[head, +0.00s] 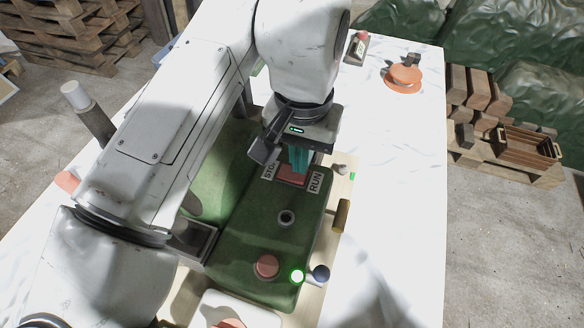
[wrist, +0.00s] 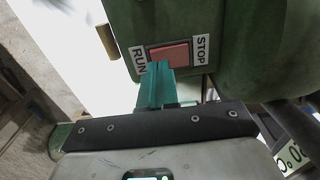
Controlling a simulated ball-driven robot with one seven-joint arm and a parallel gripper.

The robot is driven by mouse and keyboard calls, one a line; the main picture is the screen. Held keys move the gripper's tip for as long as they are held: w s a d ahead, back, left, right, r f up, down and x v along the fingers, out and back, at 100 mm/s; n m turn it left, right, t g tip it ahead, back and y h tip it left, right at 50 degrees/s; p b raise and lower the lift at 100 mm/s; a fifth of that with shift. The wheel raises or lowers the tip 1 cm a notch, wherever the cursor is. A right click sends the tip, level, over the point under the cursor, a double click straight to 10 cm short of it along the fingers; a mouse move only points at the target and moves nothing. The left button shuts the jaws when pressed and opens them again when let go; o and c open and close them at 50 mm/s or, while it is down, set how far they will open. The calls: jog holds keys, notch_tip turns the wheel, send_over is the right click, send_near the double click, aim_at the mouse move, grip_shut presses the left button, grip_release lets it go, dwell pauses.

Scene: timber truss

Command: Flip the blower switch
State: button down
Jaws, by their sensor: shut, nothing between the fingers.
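The blower switch is a red rocker (head: 292,175) set in the top of a green machine housing (head: 245,245). A STOP label (head: 268,171) sits on its left and a RUN label (head: 316,182) on its right in the head view. The rocker (wrist: 172,54) shows in the wrist view too, with RUN (wrist: 138,60) at left and STOP (wrist: 201,48) at right. My gripper (head: 299,168) has teal fingers, shut and empty. In the wrist view its tips (wrist: 156,68) are at the rocker's RUN-side edge. I cannot tell whether they touch it or which way the rocker is tipped.
An orange round object (head: 403,80) stands on the white table (head: 400,170), whose right side is mostly clear.

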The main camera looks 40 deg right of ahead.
jog(key=shift+f+b, duration=0.55)
jog(key=shift+f, duration=0.35)
dwell(0.6)
notch_tip(320, 180, up, 7)
jog(key=p, duration=0.6)
jog(key=shift+p, duration=0.3)
dwell(0.6)
